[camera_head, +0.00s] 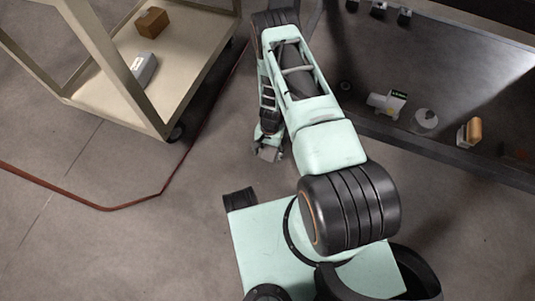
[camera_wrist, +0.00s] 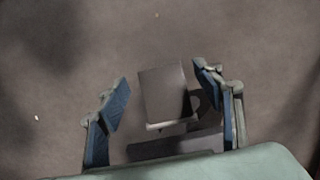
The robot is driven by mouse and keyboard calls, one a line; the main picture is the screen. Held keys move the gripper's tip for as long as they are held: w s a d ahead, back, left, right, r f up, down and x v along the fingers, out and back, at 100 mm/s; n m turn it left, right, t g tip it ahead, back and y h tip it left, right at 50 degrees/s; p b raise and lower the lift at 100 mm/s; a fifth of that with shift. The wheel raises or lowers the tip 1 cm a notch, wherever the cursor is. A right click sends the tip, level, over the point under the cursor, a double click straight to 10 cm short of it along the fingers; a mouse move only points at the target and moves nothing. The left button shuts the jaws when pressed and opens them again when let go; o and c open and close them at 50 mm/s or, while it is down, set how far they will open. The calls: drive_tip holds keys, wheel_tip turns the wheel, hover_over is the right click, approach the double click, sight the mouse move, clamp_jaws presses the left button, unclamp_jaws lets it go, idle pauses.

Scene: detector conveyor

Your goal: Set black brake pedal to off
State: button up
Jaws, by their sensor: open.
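My gripper (camera_head: 268,153) hangs low over the floor at the centre of the head view, between the cart and the dark bin. In the wrist view its two blue-padded fingers (camera_wrist: 168,104) stand wide apart. A flat grey-brown plate (camera_wrist: 163,92) with a paler lower edge shows between them, with a dark curved part beside and below it. I cannot tell whether this plate is the brake pedal, or whether either finger touches it. No part is clearly recognisable as the black brake pedal in the head view.
A beige cart (camera_head: 108,103) stands at the upper left, carrying a brown box (camera_head: 151,22) and a grey-white box (camera_head: 144,69). Its dark caster (camera_head: 176,132) rests near a red floor line (camera_head: 130,206). A dark bin (camera_head: 440,158) with several items stands at the right.

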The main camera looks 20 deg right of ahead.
sight(268, 155)
drive_tip(key=shift+w+d+r, duration=0.15)
drive_tip(key=shift+r, duration=1.6)
drive_tip(key=shift+w+d+r, duration=0.1)
drive_tip(key=shift+w+r, duration=0.05)
drive_tip(key=shift+r, duration=1.55)
